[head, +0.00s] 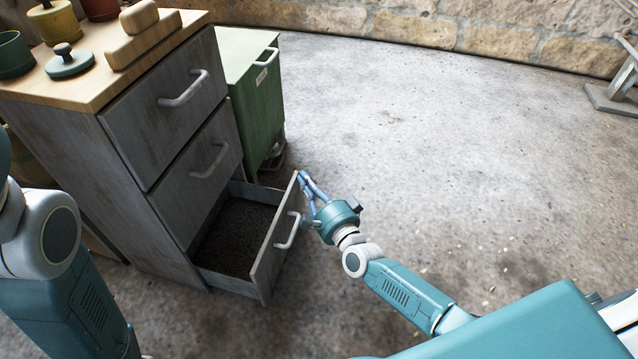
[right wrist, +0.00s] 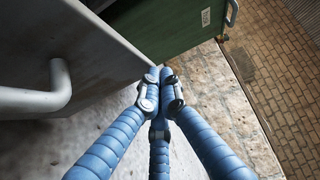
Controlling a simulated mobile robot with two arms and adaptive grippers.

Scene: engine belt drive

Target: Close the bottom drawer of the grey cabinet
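The grey cabinet (head: 131,178) stands at the left in the head view. Its bottom drawer (head: 273,255) is pulled well out, and its dark inside shows empty. The drawer's handle (head: 288,231) faces right; a handle also shows at the left of the right wrist view (right wrist: 38,97). The two drawers above are shut. My right gripper (head: 304,183) is at the far upper corner of the drawer front, its blue fingers together in the right wrist view (right wrist: 161,84). They hold nothing visible; I cannot tell whether they touch the front. My left gripper is out of view.
A green cabinet (head: 258,105) stands just beyond the grey one. Pots, a lid (head: 68,64) and a wooden block (head: 143,42) are on the wooden top (head: 92,85).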

